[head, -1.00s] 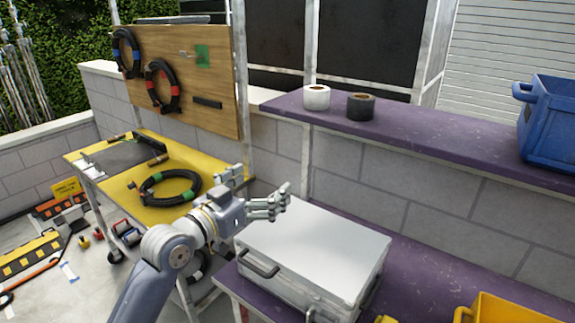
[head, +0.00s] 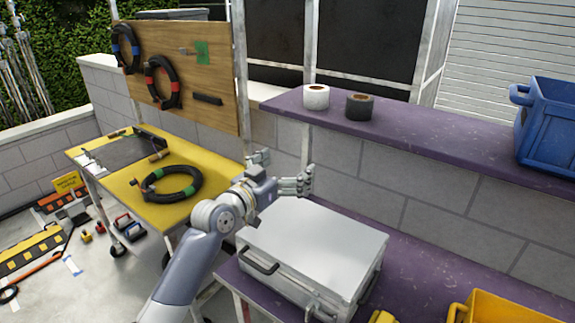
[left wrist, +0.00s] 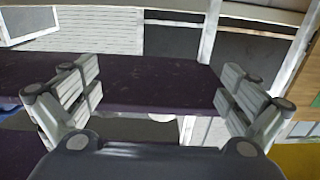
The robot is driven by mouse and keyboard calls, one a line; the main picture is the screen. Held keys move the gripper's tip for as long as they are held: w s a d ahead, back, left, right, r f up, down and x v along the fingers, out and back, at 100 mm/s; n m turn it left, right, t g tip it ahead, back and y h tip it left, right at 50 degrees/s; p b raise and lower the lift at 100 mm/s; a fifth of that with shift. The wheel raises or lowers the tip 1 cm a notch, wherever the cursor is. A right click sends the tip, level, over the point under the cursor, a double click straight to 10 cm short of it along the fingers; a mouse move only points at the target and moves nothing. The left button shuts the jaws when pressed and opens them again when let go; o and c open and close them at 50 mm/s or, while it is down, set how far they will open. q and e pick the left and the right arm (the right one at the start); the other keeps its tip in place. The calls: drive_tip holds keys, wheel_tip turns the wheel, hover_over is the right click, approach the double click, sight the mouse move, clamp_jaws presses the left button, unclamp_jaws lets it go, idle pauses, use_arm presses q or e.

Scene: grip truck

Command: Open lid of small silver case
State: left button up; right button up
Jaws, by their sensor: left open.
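The small silver case (head: 315,243) stands on the lower purple shelf in the head view. Its lid is shut, and a dark handle (head: 259,262) shows on its left side. My left gripper (head: 284,171) is open and empty, above and behind the case's back left corner, apart from the lid. In the left wrist view the open fingers (left wrist: 165,95) are spread wide with nothing between them. The case cannot be made out clearly in the left wrist view. My right gripper is not in view.
The upper purple shelf (head: 430,140) holds a white tape roll (head: 316,97), a dark tape roll (head: 359,106) and a blue crate (head: 552,125). A yellow bin (head: 500,308) stands right of the case. A yellow table (head: 165,210) with a coiled cable (head: 172,184) is at left.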

use_arm(q)
drive_tip(key=shift+c, duration=0.2)
clamp_jaws()
drive_tip(key=c, duration=2.3)
unclamp_jaws()
drive_tip(key=o, duration=2.3)
drive_tip(key=shift+o, duration=0.2)
drive_tip(key=v, duration=1.2)
